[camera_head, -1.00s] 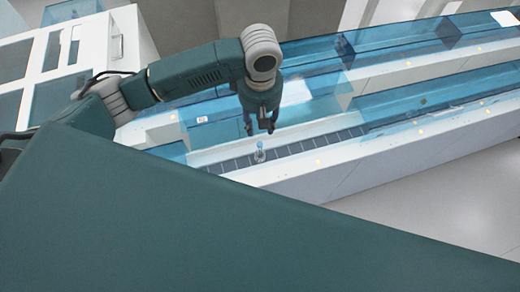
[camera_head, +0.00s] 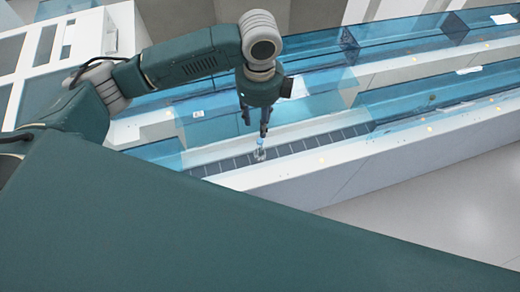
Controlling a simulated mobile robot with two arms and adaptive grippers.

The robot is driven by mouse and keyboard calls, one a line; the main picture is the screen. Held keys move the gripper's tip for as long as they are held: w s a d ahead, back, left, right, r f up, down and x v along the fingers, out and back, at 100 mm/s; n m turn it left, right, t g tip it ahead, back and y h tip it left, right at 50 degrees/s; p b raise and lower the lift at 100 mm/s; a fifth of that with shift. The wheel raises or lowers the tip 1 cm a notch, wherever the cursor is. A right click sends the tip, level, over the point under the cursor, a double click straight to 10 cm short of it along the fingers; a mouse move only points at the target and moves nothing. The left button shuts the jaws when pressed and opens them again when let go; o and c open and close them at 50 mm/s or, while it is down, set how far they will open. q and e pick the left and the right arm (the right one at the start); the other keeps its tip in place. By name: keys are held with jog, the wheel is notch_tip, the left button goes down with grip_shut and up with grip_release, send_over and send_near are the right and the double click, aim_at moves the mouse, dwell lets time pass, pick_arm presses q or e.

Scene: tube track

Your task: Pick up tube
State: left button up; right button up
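The small clear tube with a blue top (camera_head: 261,149) stands upright on the dark segmented track (camera_head: 300,145) in the middle of the camera_head view. My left gripper (camera_head: 255,126) points down just above the tube. Its two dark fingers are apart with nothing visible between them. One fingertip is close to the tube's blue top; I cannot tell whether it touches. My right gripper is out of view.
Clear blue panels (camera_head: 330,95) stand along the track behind and beside the gripper. A long white housing wall (camera_head: 300,185) runs along the track's near side. White cabinets (camera_head: 60,50) stand at the upper left. The grey floor at the right is clear.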

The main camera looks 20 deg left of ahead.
pick_arm(q)
jog(key=m, duration=0.7)
send_over(260, 141)
notch_tip(260, 141, down, 6)
jog(key=shift+w+a+r, duration=0.1)
jog(key=shift+a+r, duration=0.05)
jog(key=shift+r, duration=0.05)
jog(key=shift+f+p, duration=0.35)
jog(key=shift+f, duration=0.25)
notch_tip(260, 141, down, 4)
jog(key=shift+r+p, duration=0.2)
jog(key=shift+p, duration=0.35)
jog(key=shift+f, duration=0.4)
grip_shut()
